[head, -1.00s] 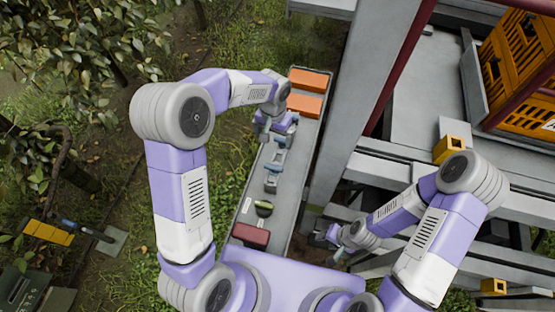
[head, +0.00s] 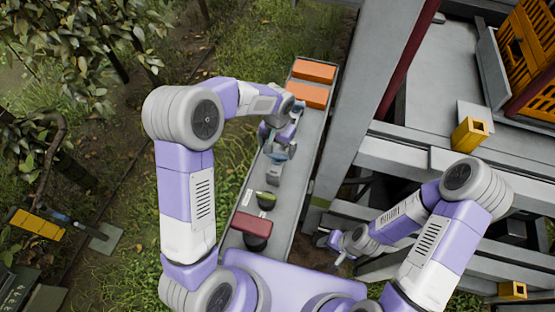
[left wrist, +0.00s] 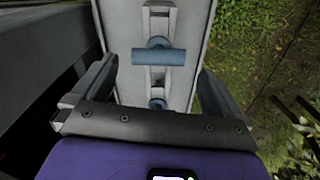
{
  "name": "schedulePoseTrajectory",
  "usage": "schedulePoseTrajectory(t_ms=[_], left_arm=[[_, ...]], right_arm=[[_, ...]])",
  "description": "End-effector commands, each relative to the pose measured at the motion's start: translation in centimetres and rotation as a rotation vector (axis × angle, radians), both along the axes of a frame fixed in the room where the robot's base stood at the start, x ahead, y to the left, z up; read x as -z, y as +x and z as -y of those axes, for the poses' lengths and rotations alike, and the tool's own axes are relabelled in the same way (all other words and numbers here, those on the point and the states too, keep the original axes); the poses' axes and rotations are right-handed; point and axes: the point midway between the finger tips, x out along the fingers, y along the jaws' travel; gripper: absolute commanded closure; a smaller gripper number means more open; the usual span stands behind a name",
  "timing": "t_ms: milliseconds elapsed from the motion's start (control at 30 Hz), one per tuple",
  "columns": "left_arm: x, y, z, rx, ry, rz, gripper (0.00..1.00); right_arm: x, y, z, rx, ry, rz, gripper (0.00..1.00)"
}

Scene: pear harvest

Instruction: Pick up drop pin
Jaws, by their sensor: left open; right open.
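The drop pin seems to be the blue-grey cylinder (left wrist: 158,57) in the left wrist view. It lies crosswise on a grey holder (left wrist: 159,20) fixed on a long grey tray (left wrist: 120,22). My left gripper (left wrist: 157,80) is open, with one finger on each side of the holder and the pin ahead between them, not gripped. In the head view my left gripper (head: 278,148) is over the middle of the tray and partly hides the holder. My right gripper (head: 338,262) is open and empty, low to the right of the tray.
On the tray, orange boxes (head: 314,71) stand at the far end. A green-and-black item (head: 265,199) and a dark red box (head: 251,222) lie at the near end. Grey metal framework (head: 345,110) stands close on the right. Grass and foliage are on the left.

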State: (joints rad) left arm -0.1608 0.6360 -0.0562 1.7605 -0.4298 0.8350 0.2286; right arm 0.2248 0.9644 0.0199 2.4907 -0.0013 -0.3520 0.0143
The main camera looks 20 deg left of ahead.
Motion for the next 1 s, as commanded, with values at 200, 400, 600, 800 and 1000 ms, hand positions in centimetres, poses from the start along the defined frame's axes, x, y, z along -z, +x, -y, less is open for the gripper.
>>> schedulePoseTrajectory(t_ms=[200,400,600,800,1000], left_arm=[[3.4,-0.3,0.1,0.0,0.001,-0.004,0.0],[4.4,-0.3,0.1,0.0,0.001,0.0,0.0],[4.3,-0.2,0.1,0.0,0.0,0.0,0.06],[4.3,-0.2,0.1,0.0,0.0,0.0,0.37],[4.3,-0.2,0.1,0.0,0.0,0.001,0.39]], right_arm=[[0.3,0.0,0.0,0.0,0.0,0.0,0.53],[0.4,0.0,0.0,0.0,0.0,0.0,0.53],[0.4,0.0,0.0,0.0,0.0,0.0,0.53],[0.4,0.0,0.0,0.0,0.0,0.0,0.53],[0.4,0.0,0.0,0.0,0.0,0.0,0.53]])
